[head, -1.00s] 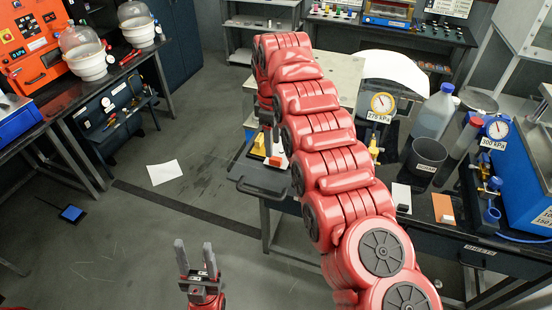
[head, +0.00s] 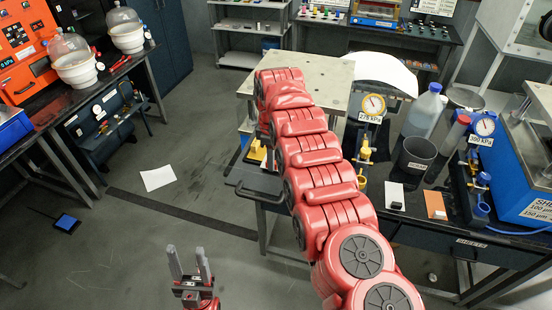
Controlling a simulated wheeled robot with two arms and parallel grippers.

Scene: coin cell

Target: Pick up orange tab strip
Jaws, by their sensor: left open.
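A flat orange strip (head: 435,205) lies on the dark bench top at the right, beside a white strip (head: 394,196). My left gripper (head: 189,263) is low in the picture over the floor, pointing up, its two grey fingers apart with nothing between them. It is far to the left of the orange strip. My right arm (head: 320,180) reaches across the middle and up towards the pale plate on the bench. Its gripper is hidden behind the red arm links.
The bench (head: 480,235) also carries a dark cup (head: 414,160), a grey bottle (head: 424,112), a gauge (head: 373,105) and a blue machine (head: 520,180). Yellow pieces (head: 256,152) sit at its left end. White paper (head: 158,178) lies on open floor.

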